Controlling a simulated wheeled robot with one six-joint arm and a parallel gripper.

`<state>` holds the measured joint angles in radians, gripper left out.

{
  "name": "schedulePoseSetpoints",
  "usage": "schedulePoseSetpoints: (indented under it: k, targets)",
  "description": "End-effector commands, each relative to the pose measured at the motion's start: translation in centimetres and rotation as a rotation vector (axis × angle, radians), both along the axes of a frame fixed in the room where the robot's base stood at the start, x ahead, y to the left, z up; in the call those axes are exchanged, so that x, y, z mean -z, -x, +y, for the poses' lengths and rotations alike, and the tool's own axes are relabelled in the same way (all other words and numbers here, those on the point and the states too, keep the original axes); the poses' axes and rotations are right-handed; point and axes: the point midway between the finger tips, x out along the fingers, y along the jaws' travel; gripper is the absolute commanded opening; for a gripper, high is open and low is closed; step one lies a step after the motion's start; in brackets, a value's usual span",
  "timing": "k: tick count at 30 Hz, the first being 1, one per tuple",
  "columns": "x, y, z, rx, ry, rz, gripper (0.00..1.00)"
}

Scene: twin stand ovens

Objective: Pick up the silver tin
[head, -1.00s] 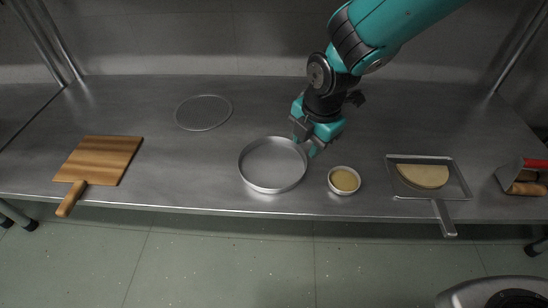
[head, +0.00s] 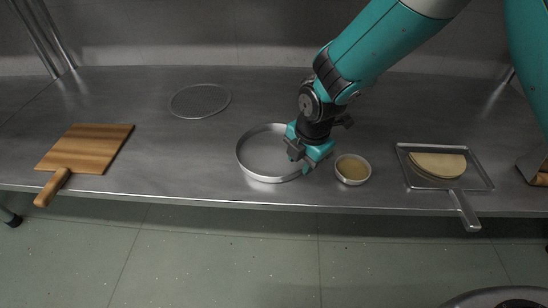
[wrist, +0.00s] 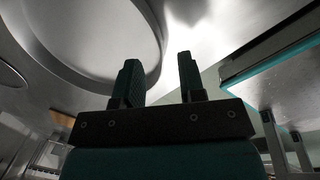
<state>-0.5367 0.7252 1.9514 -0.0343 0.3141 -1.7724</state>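The silver tin (head: 256,172) is a round, shallow, empty pan on the steel table, left of my gripper in the head view. In the wrist view its round wall and base (wrist: 90,35) fill the upper left. My gripper (head: 300,168) is at the tin's right side and covers part of its right rim. In the wrist view my gripper (wrist: 157,75) has its two fingers apart with nothing between them. The tin's wall lies just beyond the left finger; I cannot tell whether they touch.
A small bowl of yellowish contents (head: 353,181) stands close right of my gripper. Further right is a pan with a folded flat bread (head: 440,164). A wooden board (head: 88,148) lies at left and a thin ring (head: 200,117) at the back. The table's front edge is near.

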Motion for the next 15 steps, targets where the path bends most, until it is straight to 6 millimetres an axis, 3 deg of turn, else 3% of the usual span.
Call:
schedulePoseSetpoints:
  k: [1,6,14,15]
  targets:
    - [1.4,-0.1,0.1,-0.001,0.001,0.001,0.37]
    - [3.6,-0.3,0.4,-0.001,0.001,0.001,0.37]
    - [3.5,-0.4,0.5,0.000,0.000,0.000,0.37]
    - [3.5,-0.4,0.5,0.000,0.000,0.000,0.30]
